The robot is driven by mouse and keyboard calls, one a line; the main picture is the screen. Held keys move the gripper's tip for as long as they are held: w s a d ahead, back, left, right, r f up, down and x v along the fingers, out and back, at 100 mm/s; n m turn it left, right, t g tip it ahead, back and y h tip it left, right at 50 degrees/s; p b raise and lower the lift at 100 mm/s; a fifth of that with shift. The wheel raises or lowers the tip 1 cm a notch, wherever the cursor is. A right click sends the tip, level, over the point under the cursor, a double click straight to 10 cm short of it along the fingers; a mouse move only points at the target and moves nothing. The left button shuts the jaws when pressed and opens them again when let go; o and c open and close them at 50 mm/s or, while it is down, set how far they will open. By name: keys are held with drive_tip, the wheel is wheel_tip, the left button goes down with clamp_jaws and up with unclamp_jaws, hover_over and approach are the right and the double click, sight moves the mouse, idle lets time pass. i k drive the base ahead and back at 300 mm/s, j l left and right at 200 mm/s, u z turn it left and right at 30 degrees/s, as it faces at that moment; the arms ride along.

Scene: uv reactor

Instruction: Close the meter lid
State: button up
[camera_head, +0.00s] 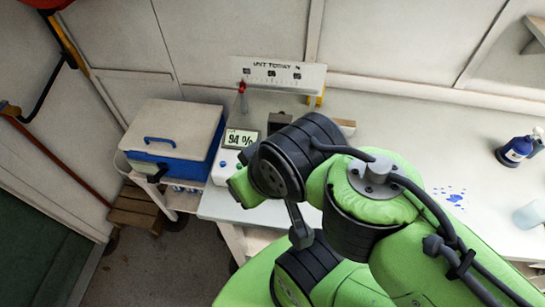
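The meter (224,158) is a white device on the bench at centre left, with a display (240,138) that reads 94 %. My green and black arm covers its right and front parts. A dark grey block (279,121) shows just behind my arm, to the right of the display; I cannot tell whether it belongs to the meter. I cannot make out the lid or its angle. My arm reaches over the bench in front of the meter. Its gripper fingers are not visible, so I cannot see what they touch.
A blue cooler box (174,140) with a pale lid stands left of the meter. A panel (280,76) with dials stands behind. At right on the white bench (420,125) are a blue bottle (516,150), blue spots (449,196) and a pale cup (530,214).

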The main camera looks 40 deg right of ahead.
sight(276, 121)
drive_tip(key=z, duration=0.6)
drive_tip(key=k+l+u, duration=0.45)
drive_tip(key=l, duration=0.25)
drive_tip(key=k+l+u, duration=0.4)
drive_tip(key=l, duration=0.2)
drive_tip(key=k+l+u, duration=0.45)
drive_tip(key=k+j, duration=0.05)
